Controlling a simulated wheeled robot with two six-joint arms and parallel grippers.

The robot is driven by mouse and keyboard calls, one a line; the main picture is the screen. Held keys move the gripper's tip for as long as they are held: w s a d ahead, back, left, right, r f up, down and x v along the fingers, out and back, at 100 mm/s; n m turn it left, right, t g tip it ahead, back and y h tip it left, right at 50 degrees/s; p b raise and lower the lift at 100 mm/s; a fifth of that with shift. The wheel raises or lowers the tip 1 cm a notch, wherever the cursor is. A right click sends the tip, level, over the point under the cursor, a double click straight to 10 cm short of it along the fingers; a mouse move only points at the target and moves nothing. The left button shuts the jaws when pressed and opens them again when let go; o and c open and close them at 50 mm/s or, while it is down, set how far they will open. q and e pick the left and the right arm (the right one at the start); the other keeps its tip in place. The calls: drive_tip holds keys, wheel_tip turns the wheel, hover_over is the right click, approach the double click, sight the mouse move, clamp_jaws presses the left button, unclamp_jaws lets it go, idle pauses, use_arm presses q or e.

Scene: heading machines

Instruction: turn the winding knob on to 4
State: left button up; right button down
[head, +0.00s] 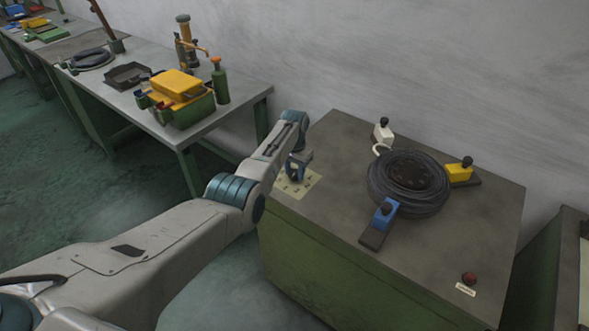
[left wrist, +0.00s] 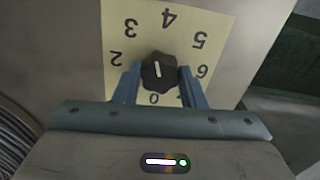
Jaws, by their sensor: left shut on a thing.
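The winding knob (left wrist: 158,72) is black and fluted, with a short white line on its top. It sits in the middle of a cream dial plate (left wrist: 180,38) with black numbers around it. The 0, 2, 3, 4, 5 and 6 show; the left finger covers part of the plate where a 1 could be. The white line points up the picture, near the 4, perhaps slightly toward the 3. My left gripper (left wrist: 158,84) has its blue fingers on both sides of the knob, shut on it. In the head view my left gripper (head: 296,170) hides the knob above the plate (head: 312,190).
On the green machine's grey top (head: 335,150) lies a black coil (head: 410,198) with white (head: 382,132), yellow (head: 460,172) and blue (head: 382,218) clamps around it. A red button (head: 469,278) is near the front right. A bench (head: 245,95) with tools stands at left.

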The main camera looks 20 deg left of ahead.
sight(294, 173)
use_arm(q)
drive_tip(key=shift+w+r+m, duration=0.1)
drive_tip(key=shift+r+m, duration=0.05)
drive_tip(key=shift+m, duration=1.55)
drive_tip(key=o, duration=1)
drive_tip(key=shift+r, duration=0.35)
wheel_tip(294, 173, up, 10)
drive_tip(key=b, duration=0.1)
